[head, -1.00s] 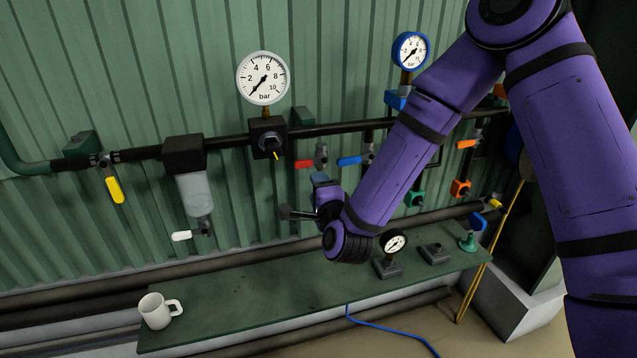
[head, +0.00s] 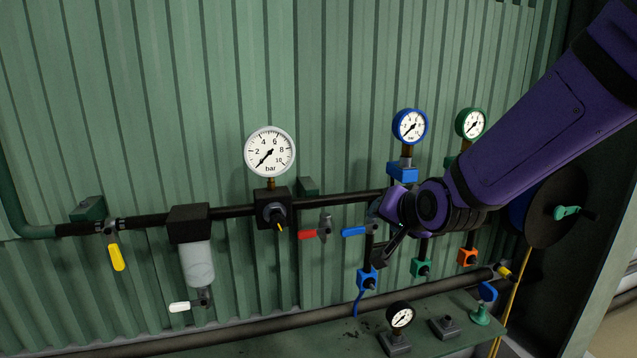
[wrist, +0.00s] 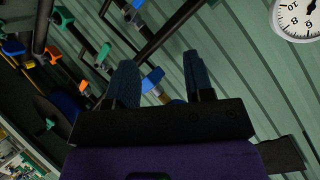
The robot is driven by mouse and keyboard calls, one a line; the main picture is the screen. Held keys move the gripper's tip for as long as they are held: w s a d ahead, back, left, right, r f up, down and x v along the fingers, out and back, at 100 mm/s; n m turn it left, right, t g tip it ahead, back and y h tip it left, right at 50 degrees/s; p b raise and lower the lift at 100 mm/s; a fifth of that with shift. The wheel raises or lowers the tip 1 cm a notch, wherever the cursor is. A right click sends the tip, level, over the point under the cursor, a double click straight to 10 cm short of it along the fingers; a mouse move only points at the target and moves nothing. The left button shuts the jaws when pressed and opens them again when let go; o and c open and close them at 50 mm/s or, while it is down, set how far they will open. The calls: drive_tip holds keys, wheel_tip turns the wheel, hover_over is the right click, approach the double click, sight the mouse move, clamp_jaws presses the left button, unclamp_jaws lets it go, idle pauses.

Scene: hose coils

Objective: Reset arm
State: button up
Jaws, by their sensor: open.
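My purple arm reaches in from the upper right in the head view. My gripper (head: 388,250) is in front of the pipe, beside the blue lever (head: 357,230); part of it is hidden behind my wrist. In the wrist view my gripper (wrist: 158,88) shows two blue-padded fingers spread apart with nothing between them. Beyond the fingers are the corrugated green wall (wrist: 230,75) and a blue lever (wrist: 152,80).
A large white gauge (head: 270,152), a red lever (head: 308,234) and a yellow lever (head: 117,257) are on the pipe. A blue gauge (head: 410,126) and a green gauge (head: 470,124) stand right. The shelf (head: 350,335) holds a small black gauge (head: 400,317). A hose reel (head: 555,208) is far right.

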drive_tip(key=s+d+r+n+g+h, duration=0.1)
drive_tip(key=s+d+r+g, duration=0.1)
drive_tip(key=s+d, duration=0.3)
drive_tip(key=s+d+r+n+g+h, duration=0.1)
drive_tip(key=s+d, duration=0.5)
drive_tip(key=s, duration=0.6)
drive_tip(key=s+d+r+n+g+h, duration=0.1)
drive_tip(key=s+d+r+n+g, duration=0.1)
drive_tip(key=s+d+r, duration=0.3)
drive_tip(key=s+d, duration=0.1)
drive_tip(key=s, duration=0.3)
drive_tip(key=shift+s+r+g+h, duration=0.2)
drive_tip(key=shift+s+g+h, duration=0.1)
drive_tip(key=shift+s+g, duration=0.1)
